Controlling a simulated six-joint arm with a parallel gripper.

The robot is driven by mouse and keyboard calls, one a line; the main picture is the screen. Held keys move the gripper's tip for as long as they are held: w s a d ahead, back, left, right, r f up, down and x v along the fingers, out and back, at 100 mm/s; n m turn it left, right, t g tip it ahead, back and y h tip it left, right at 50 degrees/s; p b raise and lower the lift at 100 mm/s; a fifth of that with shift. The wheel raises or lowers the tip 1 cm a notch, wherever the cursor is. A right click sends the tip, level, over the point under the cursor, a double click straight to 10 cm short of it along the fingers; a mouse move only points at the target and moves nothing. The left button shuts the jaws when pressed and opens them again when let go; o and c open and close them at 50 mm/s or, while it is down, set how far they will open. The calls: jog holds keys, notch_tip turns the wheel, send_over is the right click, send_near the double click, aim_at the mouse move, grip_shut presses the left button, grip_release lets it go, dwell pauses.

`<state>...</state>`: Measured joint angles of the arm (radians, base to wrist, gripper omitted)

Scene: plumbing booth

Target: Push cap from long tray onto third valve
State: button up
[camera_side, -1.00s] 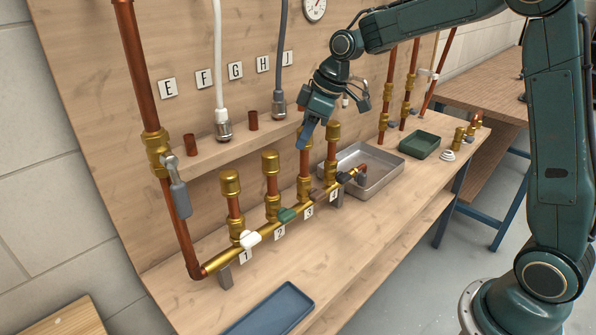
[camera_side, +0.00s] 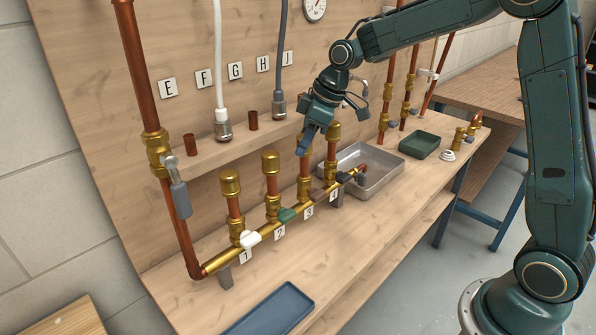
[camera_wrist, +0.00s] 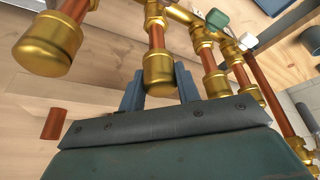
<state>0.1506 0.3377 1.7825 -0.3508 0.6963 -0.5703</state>
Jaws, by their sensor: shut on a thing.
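My gripper (camera_side: 304,148) is at the top of the third valve's copper riser, above the brass third valve (camera_side: 304,186) by label 3. In the wrist view its fingers (camera_wrist: 159,74) are shut on a brass cap (camera_wrist: 160,76), one on each side. The copper pipe runs into this cap, in line with it; how deep it sits I cannot tell. In the side view the fingers mostly hide the cap. The long blue tray (camera_side: 270,310) at the bench's front looks empty.
Neighbouring capped risers stand close on both sides: the second (camera_side: 270,161) and the fourth (camera_side: 334,131). A metal tray (camera_side: 385,181) and a green tray (camera_side: 419,145) lie to the right. A grey hose (camera_side: 283,50) hangs behind. The bench front is mostly clear.

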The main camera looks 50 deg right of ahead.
jog(key=shift+f, duration=0.25)
jog(key=o, duration=1.1)
jog(key=shift+r, duration=0.1)
jog(key=v, duration=1.3)
jog(key=shift+s+r, duration=0.1)
jog(key=shift+r, duration=0.2)
jog(key=shift+r, duration=0.1)
jog(key=shift+r, duration=2.9)
